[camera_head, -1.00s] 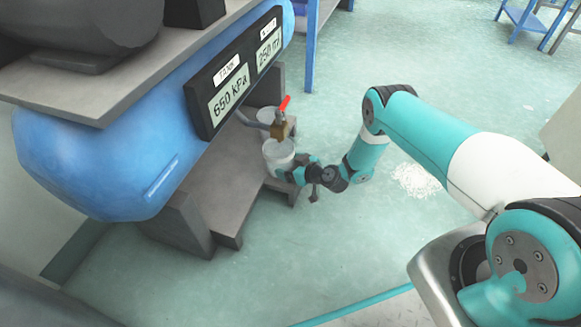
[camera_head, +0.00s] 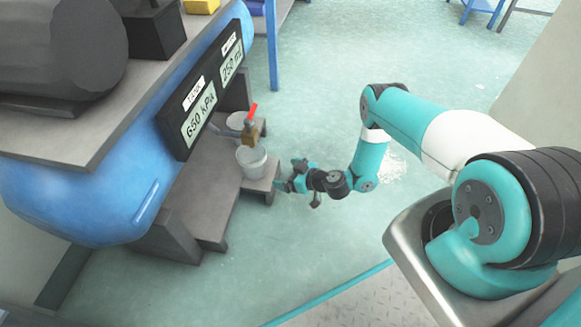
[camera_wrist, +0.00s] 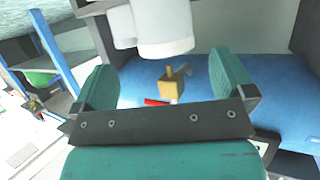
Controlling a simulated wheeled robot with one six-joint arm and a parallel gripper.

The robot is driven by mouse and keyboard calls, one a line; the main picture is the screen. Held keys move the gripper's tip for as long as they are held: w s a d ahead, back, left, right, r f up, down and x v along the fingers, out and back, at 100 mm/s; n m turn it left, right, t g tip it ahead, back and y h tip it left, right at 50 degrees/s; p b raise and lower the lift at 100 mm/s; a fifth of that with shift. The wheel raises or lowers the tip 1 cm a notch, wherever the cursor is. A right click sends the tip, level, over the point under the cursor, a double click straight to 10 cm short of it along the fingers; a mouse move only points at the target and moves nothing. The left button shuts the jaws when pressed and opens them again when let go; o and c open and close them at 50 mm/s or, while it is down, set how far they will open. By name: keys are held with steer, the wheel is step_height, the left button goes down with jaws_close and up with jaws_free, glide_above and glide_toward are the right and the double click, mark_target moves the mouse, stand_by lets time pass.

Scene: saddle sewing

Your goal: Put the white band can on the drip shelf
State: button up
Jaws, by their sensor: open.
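A pale grey-white can (camera_head: 252,162) stands upright on the low grey step shelf (camera_head: 268,178), just below and in front of the brass tap (camera_head: 250,133) with its red lever. A second pale can (camera_head: 236,121) stands behind the tap. I cannot make out a clear white band on either can. My gripper (camera_head: 289,176) is open and empty, a little to the right of the front can and apart from it. In the wrist view, one pale can (camera_wrist: 163,28) lies ahead of the open fingers, with the other can (camera_wrist: 122,25) beside it.
The blue tank (camera_head: 60,200) with its display panel (camera_head: 200,95) overhangs the stepped shelf on the left. A blue post (camera_head: 271,50) stands behind. Open green floor lies to the right of the shelf, with a white spill patch (camera_head: 392,168).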

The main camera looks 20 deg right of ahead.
steer(key=w+a+r+n+g+y, duration=0.2)
steer(key=a+r, duration=0.1)
steer(key=r, duration=0.6)
steer(key=w+a+r+n+g+y, duration=0.1)
steer(key=w+a+r+g, duration=0.15)
steer(key=r, duration=0.65)
steer(key=s+a+r+n+g, duration=0.1)
steer(key=s+a+r+g, duration=0.15)
steer(key=r, duration=0.45)
steer(key=s+a+r+g, duration=0.1)
steer(key=s+a+r, duration=0.1)
steer(key=a+r, duration=0.35)
steer(key=s+r+g+h, duration=0.3)
steer(key=s+r, duration=1.2)
steer(key=s+d+r+m+h, duration=0.1)
steer(key=s+d+r, duration=0.1)
steer(key=s, duration=0.5)
steer(key=s+d+r+m+h, duration=0.1)
steer(key=s+d+r+m, duration=0.1)
steer(key=s, duration=0.4)
steer(key=shift+s+h, duration=0.4)
